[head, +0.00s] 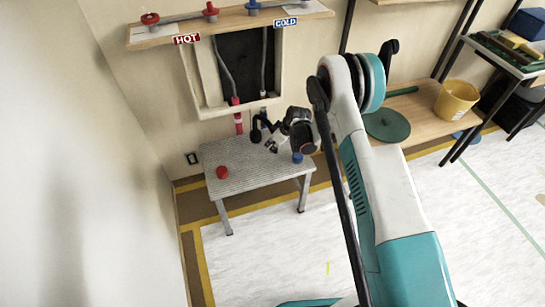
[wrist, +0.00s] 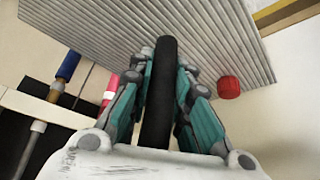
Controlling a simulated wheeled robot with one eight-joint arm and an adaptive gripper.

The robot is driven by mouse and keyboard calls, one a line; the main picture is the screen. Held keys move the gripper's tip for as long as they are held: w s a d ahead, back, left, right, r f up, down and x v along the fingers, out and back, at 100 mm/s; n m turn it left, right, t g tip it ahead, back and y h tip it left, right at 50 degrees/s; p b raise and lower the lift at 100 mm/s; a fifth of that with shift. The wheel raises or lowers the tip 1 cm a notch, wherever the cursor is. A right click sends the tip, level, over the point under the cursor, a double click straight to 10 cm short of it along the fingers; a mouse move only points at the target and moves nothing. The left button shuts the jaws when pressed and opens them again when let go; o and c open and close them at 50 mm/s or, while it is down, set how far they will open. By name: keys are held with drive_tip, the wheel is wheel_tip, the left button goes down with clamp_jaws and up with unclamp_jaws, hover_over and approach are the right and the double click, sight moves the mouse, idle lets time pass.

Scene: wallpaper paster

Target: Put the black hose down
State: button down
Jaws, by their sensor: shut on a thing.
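My gripper (wrist: 160,75) is shut on the black hose (wrist: 158,100), which runs lengthwise between its two teal fingers in the wrist view. In the head view, my gripper (head: 274,144) is over the back right part of a small ribbed grey table (head: 240,178). A dark curved piece of the black hose (head: 256,132) shows beside the gripper there. The far end of the hose points over the ribbed top in the wrist view. I cannot tell whether the hose touches the table.
A red cap (head: 222,172) sits at the table's left, and a blue cap (head: 297,158) at its right. Behind stands an open wall recess (head: 243,68) with pipes, under HOT and COLD signs. A wooden bench (head: 412,112) with a yellow bucket (head: 456,101) is at right. The table's front middle is clear.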

wheel_tip(320, 180, down, 6)
drive_tip(key=shift+f+b, duration=0.15)
drive_tip(key=shift+b, duration=0.85)
drive_tip(key=c, duration=1.5)
unclamp_jaws()
drive_tip(key=p+v, duration=0.4)
drive_tip(key=v, duration=0.8)
drive_tip(key=shift+s+r, duration=0.1)
drive_tip(key=shift+r, duration=0.1)
